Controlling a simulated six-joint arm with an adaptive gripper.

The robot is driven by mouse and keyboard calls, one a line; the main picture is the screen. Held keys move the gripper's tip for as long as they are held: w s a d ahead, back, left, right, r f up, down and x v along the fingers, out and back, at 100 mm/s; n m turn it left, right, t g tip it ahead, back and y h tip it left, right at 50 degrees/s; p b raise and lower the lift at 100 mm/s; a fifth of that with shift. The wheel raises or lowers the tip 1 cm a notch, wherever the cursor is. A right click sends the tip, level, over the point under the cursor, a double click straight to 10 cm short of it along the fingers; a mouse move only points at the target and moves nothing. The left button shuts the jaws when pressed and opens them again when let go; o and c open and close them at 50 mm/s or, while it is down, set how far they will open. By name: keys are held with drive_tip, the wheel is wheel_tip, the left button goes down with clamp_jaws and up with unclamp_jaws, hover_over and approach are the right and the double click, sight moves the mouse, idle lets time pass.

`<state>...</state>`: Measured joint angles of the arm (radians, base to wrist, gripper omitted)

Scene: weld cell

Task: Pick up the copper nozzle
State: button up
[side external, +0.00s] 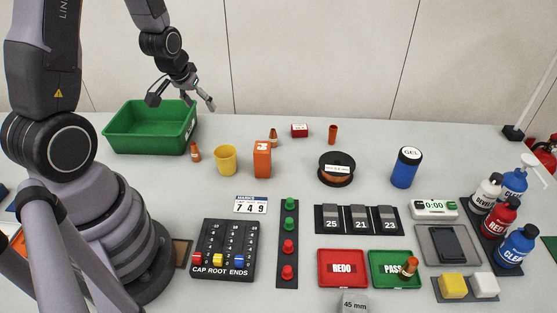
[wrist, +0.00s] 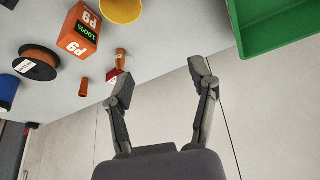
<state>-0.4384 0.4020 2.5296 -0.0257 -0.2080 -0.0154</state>
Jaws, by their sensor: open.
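My gripper (side external: 181,101) is open and empty, raised above the green bin; in the wrist view its two fingers (wrist: 160,78) stand wide apart. Several copper-coloured pieces are in view. One nozzle (side external: 195,152) stands just right of the bin. Another (side external: 273,136) stands behind the orange block and shows near the left finger in the wrist view (wrist: 120,59). A plain copper cylinder (side external: 332,133) stands farther right, also in the wrist view (wrist: 84,88). One more copper nozzle (side external: 409,267) is in the green PASS tray. The pictures do not show which one is meant.
The green bin (side external: 140,135) is at the back left. A yellow cup (side external: 226,160), orange block (side external: 262,158), small red box (side external: 299,131), wire spool (side external: 337,169) and blue GEL jar (side external: 405,168) stand along the back. Trays and bottles crowd the front and right.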

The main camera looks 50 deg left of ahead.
drive_tip(key=n, duration=0.2)
approach(192, 148)
drive_tip(key=shift+g, duration=0.4)
drive_tip(key=x, duration=0.5)
drive_tip(key=shift+w+d, duration=0.2)
drive_tip(key=shift+w, duration=0.1)
drive_tip(key=shift+y, duration=0.3)
drive_tip(key=x, duration=0.7)
drive_tip(key=shift+f, duration=0.2)
clamp_jaws()
